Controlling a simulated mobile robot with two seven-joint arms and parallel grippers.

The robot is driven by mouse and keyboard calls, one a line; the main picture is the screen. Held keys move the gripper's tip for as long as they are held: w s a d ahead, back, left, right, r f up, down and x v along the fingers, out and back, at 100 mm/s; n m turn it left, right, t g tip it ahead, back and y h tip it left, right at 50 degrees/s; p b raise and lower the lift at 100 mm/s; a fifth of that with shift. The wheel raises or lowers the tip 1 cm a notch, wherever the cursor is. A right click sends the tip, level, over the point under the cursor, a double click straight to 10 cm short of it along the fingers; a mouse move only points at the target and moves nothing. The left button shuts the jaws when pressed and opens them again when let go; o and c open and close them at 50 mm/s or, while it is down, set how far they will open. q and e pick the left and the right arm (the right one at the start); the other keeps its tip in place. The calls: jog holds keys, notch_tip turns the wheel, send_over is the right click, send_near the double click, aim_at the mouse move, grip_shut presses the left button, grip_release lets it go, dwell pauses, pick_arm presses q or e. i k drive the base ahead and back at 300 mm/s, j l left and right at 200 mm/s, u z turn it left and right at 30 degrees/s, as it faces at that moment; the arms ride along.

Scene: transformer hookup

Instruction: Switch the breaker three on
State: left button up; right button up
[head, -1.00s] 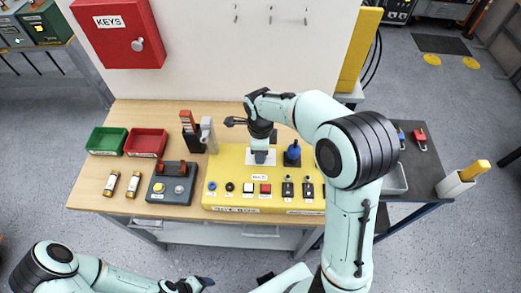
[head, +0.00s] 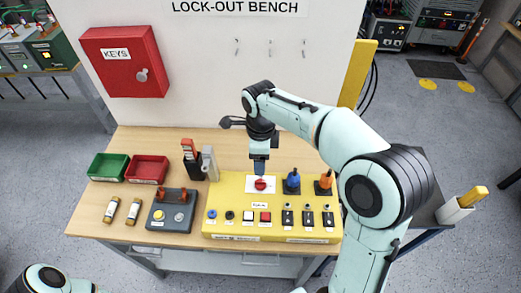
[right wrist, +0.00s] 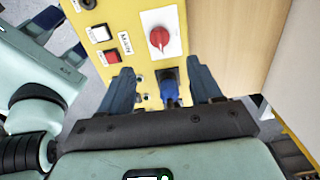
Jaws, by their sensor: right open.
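The yellow panel (head: 232,190) carries a red rotary knob (head: 261,184) on a white plate, a blue handle (head: 293,179) and an orange handle (head: 325,180). Along its front are several buttons and three small black toggle switches, the left (head: 287,216), middle (head: 307,216) and right (head: 327,216). I cannot read which is breaker three. My right gripper (head: 259,170) is just above and behind the red knob. In the right wrist view its fingers (right wrist: 163,88) are open, with the red knob (right wrist: 158,37) and blue handle (right wrist: 169,88) beyond. My left gripper is out of view.
Left of the panel are a grey control box (head: 170,215), a green bin (head: 108,166), a red bin (head: 147,169) and two small cylinders. A red key cabinet (head: 125,62) hangs on the back board. My right arm covers the bench's right side.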

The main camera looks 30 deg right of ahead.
aim_at(328, 216)
jog(key=k, duration=1)
